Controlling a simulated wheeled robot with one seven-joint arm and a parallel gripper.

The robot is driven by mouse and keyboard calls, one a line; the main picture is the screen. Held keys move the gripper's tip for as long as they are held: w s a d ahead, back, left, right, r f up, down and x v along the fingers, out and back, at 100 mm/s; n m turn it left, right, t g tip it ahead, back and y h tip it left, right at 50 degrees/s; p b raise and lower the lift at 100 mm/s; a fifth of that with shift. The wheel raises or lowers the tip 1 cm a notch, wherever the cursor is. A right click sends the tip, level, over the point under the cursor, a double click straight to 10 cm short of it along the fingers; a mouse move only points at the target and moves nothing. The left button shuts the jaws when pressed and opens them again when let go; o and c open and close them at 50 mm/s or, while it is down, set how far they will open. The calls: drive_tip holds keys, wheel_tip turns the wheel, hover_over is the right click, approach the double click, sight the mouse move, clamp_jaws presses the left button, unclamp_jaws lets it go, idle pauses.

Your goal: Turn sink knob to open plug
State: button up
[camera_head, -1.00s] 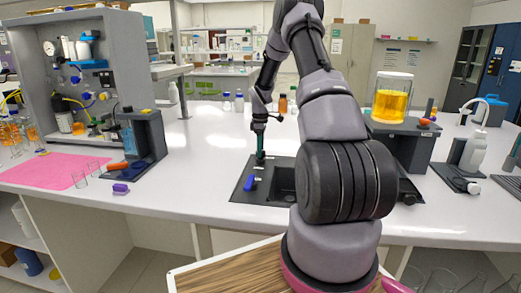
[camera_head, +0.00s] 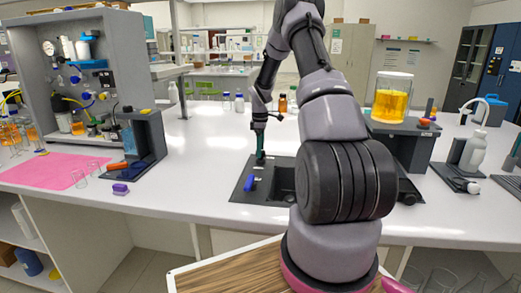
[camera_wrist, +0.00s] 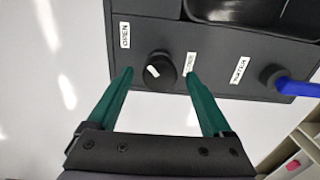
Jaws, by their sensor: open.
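The sink knob (camera_wrist: 159,71) is a round black knob with a white mark on the dark sink panel (camera_wrist: 215,60). In the wrist view it lies between and just beyond the tips of my gripper (camera_wrist: 157,74). A label reading "OPEN" is left of the knob and another label, partly covered by a fingertip, is to its right. My gripper has two green fingers, spread open and empty. In the head view my gripper (camera_head: 260,157) is over the panel's back left part, and the knob cannot be made out there.
A blue handle (camera_wrist: 298,87) with a "WATER" label sits right of the knob; it also shows in the head view (camera_head: 250,183). The sink basin (camera_wrist: 255,12) adjoins the panel. A beaker of yellow liquid (camera_head: 391,98) stands on a dark stand at right.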

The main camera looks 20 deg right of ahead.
wheel_tip(320, 180, up, 10)
drive_tip(key=shift+r, duration=0.2)
idle(0.5)
